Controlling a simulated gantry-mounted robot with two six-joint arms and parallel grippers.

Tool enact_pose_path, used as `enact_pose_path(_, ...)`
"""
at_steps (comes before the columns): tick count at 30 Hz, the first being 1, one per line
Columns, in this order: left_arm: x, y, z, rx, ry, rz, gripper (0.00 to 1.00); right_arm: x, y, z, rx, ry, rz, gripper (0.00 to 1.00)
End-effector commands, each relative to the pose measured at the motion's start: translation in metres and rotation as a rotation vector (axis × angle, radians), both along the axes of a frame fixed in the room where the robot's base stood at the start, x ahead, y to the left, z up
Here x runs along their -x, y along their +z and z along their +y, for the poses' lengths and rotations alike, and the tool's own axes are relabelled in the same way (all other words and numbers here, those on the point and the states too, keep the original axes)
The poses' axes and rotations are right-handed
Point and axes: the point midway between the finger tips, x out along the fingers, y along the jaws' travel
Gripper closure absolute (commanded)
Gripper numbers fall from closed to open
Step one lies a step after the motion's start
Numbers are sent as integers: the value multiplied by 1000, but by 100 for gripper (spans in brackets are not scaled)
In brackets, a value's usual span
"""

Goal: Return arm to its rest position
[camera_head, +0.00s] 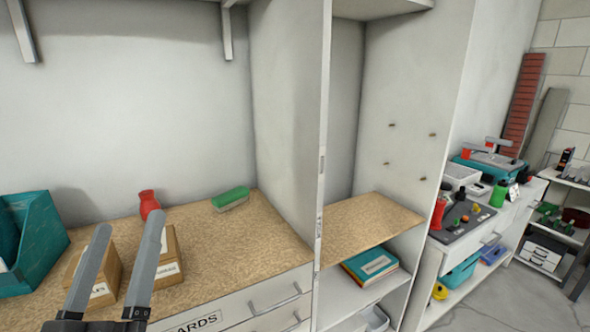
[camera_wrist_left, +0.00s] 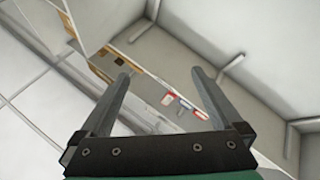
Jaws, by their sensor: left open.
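My left gripper (camera_head: 126,242) is at the lower left of the head view, raised in front of the cork-topped counter. Its two grey fingers stand apart with nothing between them. In the left wrist view the same open gripper (camera_wrist_left: 160,75) frames only distant, tilted shelving and wall. My right gripper is in neither view.
Two cardboard boxes (camera_head: 168,262), a teal bin (camera_head: 36,246), a red vase (camera_head: 148,203) and a green brush (camera_head: 231,198) stand on the counter (camera_head: 262,240). A white upright panel (camera_head: 290,110) rises right of it. Books (camera_head: 369,265) lie on a lower shelf.

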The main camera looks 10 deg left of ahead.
Motion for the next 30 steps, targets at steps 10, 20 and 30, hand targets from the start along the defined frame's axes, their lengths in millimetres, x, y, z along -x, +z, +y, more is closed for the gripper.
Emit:
enact_pose_path(10,53,153,-74,-339,-82,-216,0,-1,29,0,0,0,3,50)
enact_pose_path(20,52,299,-73,-331,-84,-214,0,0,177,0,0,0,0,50)
enact_pose_path(30,52,461,-73,-330,-83,-213,0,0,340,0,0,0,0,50)
